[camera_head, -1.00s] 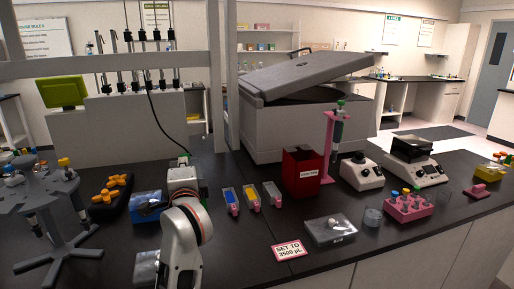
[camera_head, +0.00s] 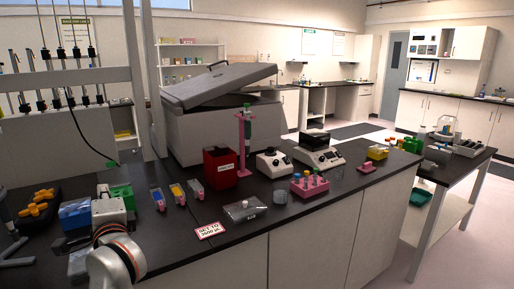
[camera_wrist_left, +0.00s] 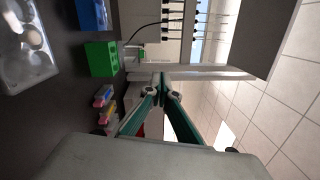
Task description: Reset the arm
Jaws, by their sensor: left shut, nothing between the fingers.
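My left arm comes in at the lower left of the head view, a white link with an orange and dark ring over the bench edge. Its fingers cannot be made out there. In the left wrist view my left gripper (camera_wrist_left: 160,84) has its teal fingers shut together at the tips, with nothing between them. Beyond the fingers are a green box (camera_wrist_left: 100,58), part of a blue box (camera_wrist_left: 92,13) and small coloured trays (camera_wrist_left: 104,96). My right gripper is not in view.
The black bench holds a red bin (camera_head: 219,167), a pink tube rack (camera_head: 310,187), a clear box (camera_head: 245,209), a "SET TO" sign (camera_head: 209,230) and a large lidded machine (camera_head: 215,127). A side table (camera_head: 470,165) stands at the right. The floor there is open.

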